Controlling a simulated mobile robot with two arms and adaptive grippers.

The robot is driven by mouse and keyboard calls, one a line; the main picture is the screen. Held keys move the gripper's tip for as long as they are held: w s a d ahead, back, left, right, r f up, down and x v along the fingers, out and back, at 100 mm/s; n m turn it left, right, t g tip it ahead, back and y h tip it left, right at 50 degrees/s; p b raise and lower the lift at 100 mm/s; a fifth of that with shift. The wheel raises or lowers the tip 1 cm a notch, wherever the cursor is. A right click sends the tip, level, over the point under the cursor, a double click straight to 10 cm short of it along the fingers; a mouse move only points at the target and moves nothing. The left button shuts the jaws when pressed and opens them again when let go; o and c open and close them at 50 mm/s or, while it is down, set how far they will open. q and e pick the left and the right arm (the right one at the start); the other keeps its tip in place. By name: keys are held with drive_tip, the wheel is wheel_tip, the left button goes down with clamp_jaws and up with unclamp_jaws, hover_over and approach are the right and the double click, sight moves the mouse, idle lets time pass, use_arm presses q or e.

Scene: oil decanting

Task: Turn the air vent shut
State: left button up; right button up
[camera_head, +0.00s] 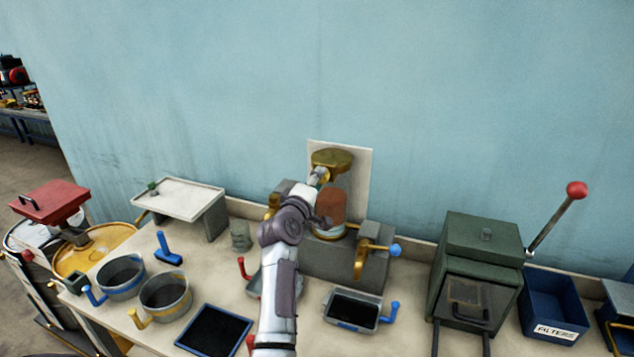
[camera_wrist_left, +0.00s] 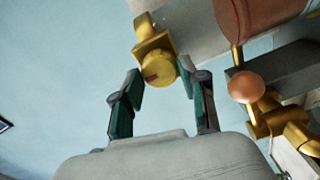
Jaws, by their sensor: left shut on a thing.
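The air vent is a brass-yellow knob (camera_wrist_left: 157,70) with a small red mark, on a brass fitting (camera_wrist_left: 148,27) in the left wrist view. My left gripper (camera_wrist_left: 160,84) has its two dark green fingers on either side of the knob and is shut on it. In the head view my left gripper (camera_head: 319,178) reaches up to the brass top (camera_head: 332,159) of the wall-side apparatus; the knob itself is hidden there. Below is a brown-red cylinder (camera_head: 332,206), which also shows in the left wrist view (camera_wrist_left: 262,15). My right gripper is not in view.
A grey block with a brass tap (camera_head: 372,248) and blue knob stands under the apparatus. Pots (camera_head: 166,296) and trays (camera_head: 214,332) lie left and in front. A green metal box (camera_head: 478,257), a red-knobbed lever (camera_head: 576,190) and a blue filters bin (camera_head: 553,306) stand right.

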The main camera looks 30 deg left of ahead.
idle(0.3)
use_arm(q)
drive_tip(key=o, duration=1.1)
drive_tip(key=shift+o, duration=0.2)
drive_tip(key=v, duration=1.2)
